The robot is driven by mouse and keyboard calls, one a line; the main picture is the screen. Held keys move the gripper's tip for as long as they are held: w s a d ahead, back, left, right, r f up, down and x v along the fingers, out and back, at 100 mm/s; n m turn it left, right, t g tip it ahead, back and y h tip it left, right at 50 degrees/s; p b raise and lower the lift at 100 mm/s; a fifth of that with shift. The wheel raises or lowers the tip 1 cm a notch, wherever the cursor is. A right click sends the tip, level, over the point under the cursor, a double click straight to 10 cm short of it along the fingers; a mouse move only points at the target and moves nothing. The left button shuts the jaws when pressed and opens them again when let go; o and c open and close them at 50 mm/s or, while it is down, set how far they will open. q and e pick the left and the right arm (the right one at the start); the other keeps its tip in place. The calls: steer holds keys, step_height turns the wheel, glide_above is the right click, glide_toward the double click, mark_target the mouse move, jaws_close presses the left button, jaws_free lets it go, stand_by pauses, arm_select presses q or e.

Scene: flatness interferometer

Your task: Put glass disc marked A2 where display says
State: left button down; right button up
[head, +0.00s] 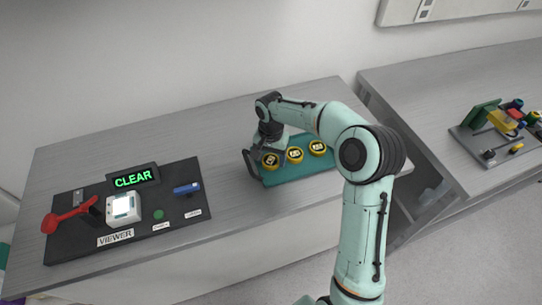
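Three round discs with yellow rims and small dark markings sit in a row on a teal tray (298,173): a left disc (270,161), a middle disc (295,155) and a right disc (317,147). The markings are too small to read surely, so I cannot tell which is A2. The display (133,179) reads CLEAR in green letters. My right gripper (262,147) points down at the tray's left end, close to the left disc. Its fingertips are not clear, so I cannot tell whether it is open or touches that disc. My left gripper is out of view.
A dark board (75,240) at the left carries a white viewer box (123,207), a red-ended lever (68,216), a blue block (187,189) and a green spot (158,214). Bare grey bench lies between board and tray. A second bench at right holds a colourful fixture (497,128).

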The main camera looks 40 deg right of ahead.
mark_target(271, 159)
steer(key=shift+r, duration=0.2)
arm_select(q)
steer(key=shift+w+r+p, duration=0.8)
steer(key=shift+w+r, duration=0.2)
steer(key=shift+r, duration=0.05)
arm_select(e)
step_height(271, 159, up, 12)
